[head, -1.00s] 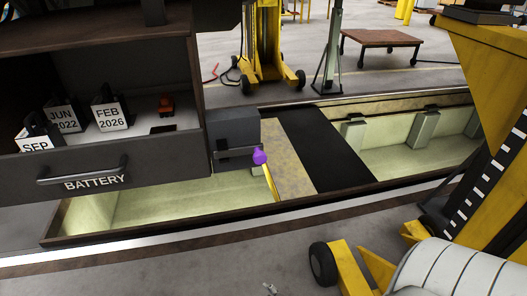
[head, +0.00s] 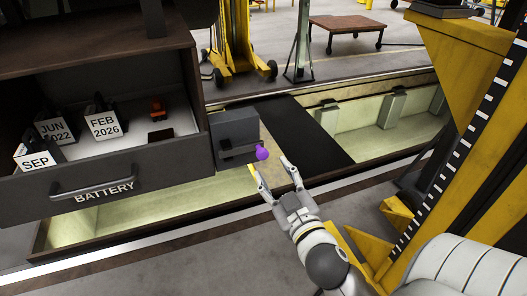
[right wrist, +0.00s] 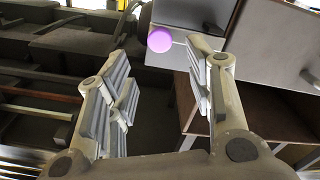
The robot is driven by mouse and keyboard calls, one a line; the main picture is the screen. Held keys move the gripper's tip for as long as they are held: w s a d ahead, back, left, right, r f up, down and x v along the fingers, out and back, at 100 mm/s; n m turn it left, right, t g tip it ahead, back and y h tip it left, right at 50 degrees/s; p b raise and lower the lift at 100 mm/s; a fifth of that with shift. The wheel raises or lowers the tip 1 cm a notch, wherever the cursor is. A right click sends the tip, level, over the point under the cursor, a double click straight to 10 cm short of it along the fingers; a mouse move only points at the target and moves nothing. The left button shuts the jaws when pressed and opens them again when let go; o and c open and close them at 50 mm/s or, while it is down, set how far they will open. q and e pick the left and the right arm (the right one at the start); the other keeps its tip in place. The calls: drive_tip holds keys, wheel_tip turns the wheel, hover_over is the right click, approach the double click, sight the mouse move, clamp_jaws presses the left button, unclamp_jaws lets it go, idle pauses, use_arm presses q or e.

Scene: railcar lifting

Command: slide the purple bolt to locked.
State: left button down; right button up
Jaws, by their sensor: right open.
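The purple bolt knob (head: 262,153) sits at the lower right of a dark grey box (head: 236,135) on the right end of the battery cabinet. My right gripper (head: 271,178) is open and empty, just below and to the right of the knob, apart from it in the head view. In the right wrist view the purple knob (right wrist: 160,40) shows ahead of the open fingers (right wrist: 160,60), nearer the right one. The rest of the bolt is mostly hidden. My left gripper is not in view.
A sunken pit with a dark crosswise plank (head: 305,130) lies behind the gripper. A yellow lifting jack (head: 470,150) stands close on the right.

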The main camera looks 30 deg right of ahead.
sight(263, 155)
drive_tip(key=p+x, duration=0.2)
drive_tip(key=x, duration=0.5)
drive_tip(key=shift+w+r, duration=0.1)
drive_tip(key=shift+w, duration=0.1)
drive_tip(key=shift+w+d+p, duration=0.2)
drive_tip(key=shift+w+p, duration=0.2)
drive_tip(key=shift+w, duration=0.2)
drive_tip(key=shift+c, duration=0.4)
clamp_jaws()
